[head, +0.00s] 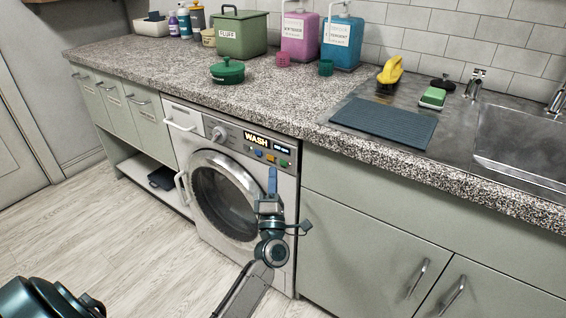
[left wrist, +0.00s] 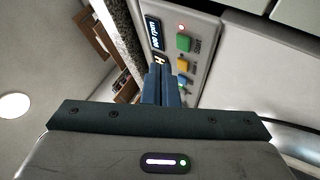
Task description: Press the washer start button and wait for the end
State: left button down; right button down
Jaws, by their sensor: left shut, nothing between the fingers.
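The white washer (head: 284,220) stands under the counter with its round door (head: 225,200) shut. Its dark display (head: 257,139) reads WASH. Below the display are a blue button (head: 259,153), a yellow-orange button (head: 270,158) and a green button (head: 283,162). My left gripper (head: 273,174) is shut and empty, its blue fingertips just in front of the panel below the buttons. In the left wrist view the green button (left wrist: 183,42) and orange button (left wrist: 183,65) show beside the fingertips, with a small red light above. I cannot tell whether the fingertips touch the panel. My right gripper is out of view.
The washer's drawer handle (head: 181,126) and door handle (head: 181,188) stick out at its left. The counter (head: 170,66) above overhangs slightly. Cabinets (head: 370,235) flank the washer, and open floor (head: 110,235) lies in front.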

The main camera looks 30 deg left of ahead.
pick_arm(q)
jog(key=shift+s+a+p, duration=0.1)
jog(key=shift+s+p, duration=0.25)
jog(key=shift+s, duration=1.35)
